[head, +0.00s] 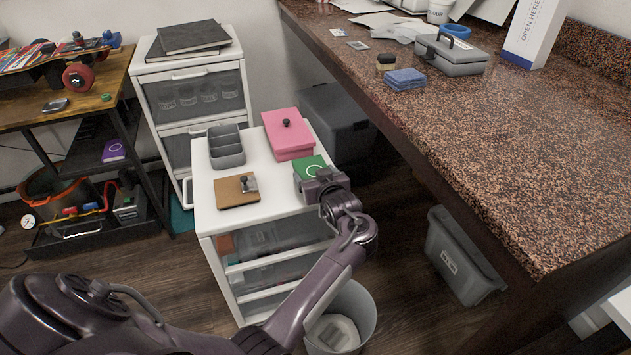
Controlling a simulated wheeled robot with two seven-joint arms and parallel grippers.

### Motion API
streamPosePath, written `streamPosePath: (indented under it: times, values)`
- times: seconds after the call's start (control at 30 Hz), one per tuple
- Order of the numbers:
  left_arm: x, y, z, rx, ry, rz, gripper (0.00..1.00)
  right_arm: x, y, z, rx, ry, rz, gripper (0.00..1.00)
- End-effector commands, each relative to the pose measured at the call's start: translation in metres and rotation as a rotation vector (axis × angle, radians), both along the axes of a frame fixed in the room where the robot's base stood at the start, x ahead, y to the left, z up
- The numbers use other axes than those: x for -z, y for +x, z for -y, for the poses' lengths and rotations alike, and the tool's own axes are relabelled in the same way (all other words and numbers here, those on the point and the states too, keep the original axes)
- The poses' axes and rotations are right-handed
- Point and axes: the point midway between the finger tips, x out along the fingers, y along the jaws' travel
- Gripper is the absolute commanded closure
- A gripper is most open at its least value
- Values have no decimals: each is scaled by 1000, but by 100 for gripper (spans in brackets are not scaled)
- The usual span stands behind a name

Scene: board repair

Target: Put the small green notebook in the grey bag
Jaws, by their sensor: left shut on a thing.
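The small green notebook (309,166) with a white ring on its cover is at the right edge of the white drawer unit's top. My left gripper (318,184) is at its near side, shut on it. The gripper hides the notebook's near edge, and I cannot tell whether the notebook touches the top. A greyish shape shows just below the notebook, partly behind the gripper; I cannot tell what it is. I cannot make out a grey bag for certain. My right gripper is not in view.
On the white drawer unit (208,190) are a grey divided tray (227,157), a pink box (281,144) and a brown clipboard (232,196). A round bin (367,308) stands in front. A granite counter (500,130) runs along the right, with a grey lidded box (452,262) below.

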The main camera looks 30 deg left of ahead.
Motion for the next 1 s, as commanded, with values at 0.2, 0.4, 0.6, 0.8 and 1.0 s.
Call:
streamPosePath:
  times: [0.2,0.4,0.6,0.8,1.0]
  values:
    - [14,0,0,1,1,2,49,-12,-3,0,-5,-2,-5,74]
    - [14,0,0,1,0,2,49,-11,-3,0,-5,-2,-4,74]
    - [16,0,0,0,-1,1,10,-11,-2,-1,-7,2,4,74]
    - [16,0,0,0,-1,1,1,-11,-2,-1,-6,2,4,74]
    - [13,0,0,0,0,1,1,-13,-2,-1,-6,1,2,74]
